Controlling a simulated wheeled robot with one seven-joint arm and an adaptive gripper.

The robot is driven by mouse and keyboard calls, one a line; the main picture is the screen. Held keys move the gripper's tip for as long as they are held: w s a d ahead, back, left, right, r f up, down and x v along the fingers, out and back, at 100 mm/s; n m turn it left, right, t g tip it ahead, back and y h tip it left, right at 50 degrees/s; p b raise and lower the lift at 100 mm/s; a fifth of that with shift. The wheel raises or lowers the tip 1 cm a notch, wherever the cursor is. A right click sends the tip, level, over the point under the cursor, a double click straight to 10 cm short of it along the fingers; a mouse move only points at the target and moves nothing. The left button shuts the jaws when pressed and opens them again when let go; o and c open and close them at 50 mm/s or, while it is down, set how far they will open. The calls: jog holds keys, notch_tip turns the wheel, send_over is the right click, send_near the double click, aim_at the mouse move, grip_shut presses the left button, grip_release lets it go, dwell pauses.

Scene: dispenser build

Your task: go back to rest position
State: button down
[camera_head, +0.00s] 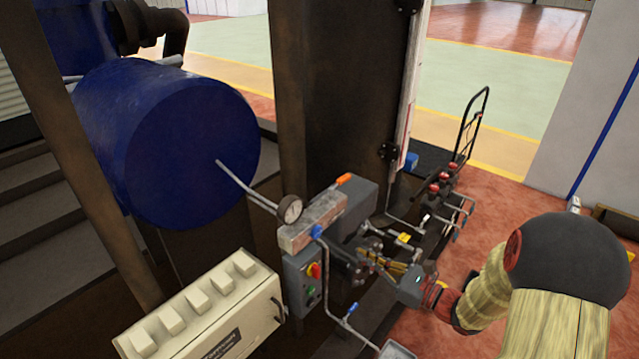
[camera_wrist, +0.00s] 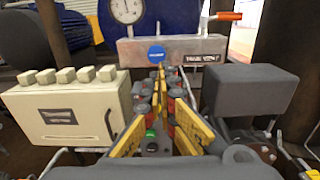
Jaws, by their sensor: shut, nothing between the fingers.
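My gripper (camera_head: 364,253) is shut and empty, with yellow-edged fingers, in front of the dispenser build in the head view. In the wrist view its fingertips (camera_wrist: 161,72) meet just below a round blue knob (camera_wrist: 156,53) on a grey metal block (camera_wrist: 188,48). I cannot tell whether they touch anything. The block also shows in the head view (camera_head: 312,222), with a round pressure gauge (camera_head: 290,209) and an orange-handled lever (camera_head: 343,180). My arm reaches in from the lower right.
A cream box with several raised blocks (camera_head: 212,318) stands at the lower left. A control box with red and green buttons (camera_head: 312,271) sits under the metal block. A blue tank (camera_head: 190,140) is behind. Thin pipes (camera_head: 350,322) run below my gripper. Red floor (camera_head: 500,185) is open at right.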

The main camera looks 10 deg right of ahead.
jog(key=s+a+f+n+g+h, duration=0.1)
jog(key=s+a+f+n+g, duration=0.25)
jog(key=s+n+g, duration=0.45)
jog(key=s+a+f+n+g+h, duration=0.1)
jog(key=s+a+f+n+g, duration=0.2)
jog(key=s+a+n+g, duration=0.5)
jog(key=s+d+r+n+t+h, duration=0.4)
jog(key=s+d+r+n+h, duration=0.3)
jog(key=d+r+n+h, duration=0.15)
jog(key=a+r+n+t, duration=0.3)
jog(key=a+r+n, duration=0.1)
jog(key=r, duration=0.5)
jog(key=shift+s+r, duration=0.3)
jog(key=shift+s, duration=0.15)
